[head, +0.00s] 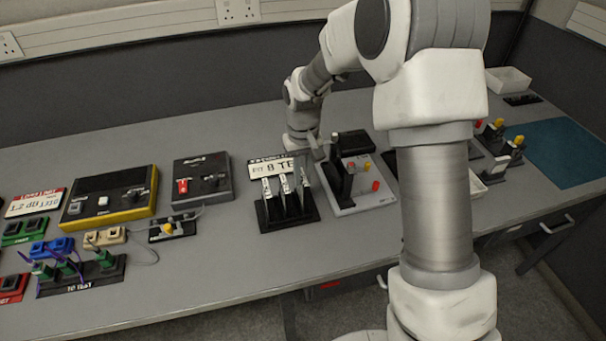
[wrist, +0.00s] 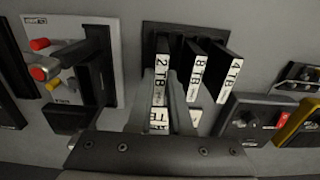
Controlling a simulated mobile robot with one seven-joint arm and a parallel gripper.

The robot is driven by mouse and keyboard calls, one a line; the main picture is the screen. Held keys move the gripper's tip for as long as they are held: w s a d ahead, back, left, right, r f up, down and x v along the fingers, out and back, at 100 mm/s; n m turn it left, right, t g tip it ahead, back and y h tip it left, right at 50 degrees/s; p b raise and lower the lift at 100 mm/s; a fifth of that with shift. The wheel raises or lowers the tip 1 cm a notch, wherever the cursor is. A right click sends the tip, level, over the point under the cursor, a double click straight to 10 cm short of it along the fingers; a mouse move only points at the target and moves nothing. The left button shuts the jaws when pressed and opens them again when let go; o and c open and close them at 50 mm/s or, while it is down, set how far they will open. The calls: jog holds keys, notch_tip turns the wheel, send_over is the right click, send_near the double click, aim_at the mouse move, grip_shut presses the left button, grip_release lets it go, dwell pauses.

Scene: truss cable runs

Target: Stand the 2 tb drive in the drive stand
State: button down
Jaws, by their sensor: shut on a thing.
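The black drive stand (head: 288,222) sits on the bench left of my arm, with several upright drives in a row. The wrist view shows its dark base (wrist: 150,30) and drives with white labels: the 2 TB drive (wrist: 163,70), the 8 TB drive (wrist: 197,68) and the 4 TB drive (wrist: 232,68). My gripper (wrist: 166,90) is shut on the 2 TB drive near its label end. The 2 TB drive is upright in line with the other two; whether it is fully seated is hidden. In the head view my gripper (head: 317,150) is behind the stand, partly hidden.
A white sign card (head: 272,168) stands behind the drive stand. A light panel with red buttons and a black upright block (head: 355,200) is close on the right. A dark box with a red switch (head: 203,180) stands left. Bench front by the stand is clear.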

jog(key=shift+f, duration=0.1)
jog(key=shift+f+b, duration=0.45)
jog(key=shift+f, duration=0.1)
jog(key=shift+c, duration=2.2)
grip_release()
jog(key=shift+r, duration=0.1)
jog(key=shift+r+p, duration=2.65)
jog(key=shift+r, duration=1)
jog(key=shift+r, duration=0.1)
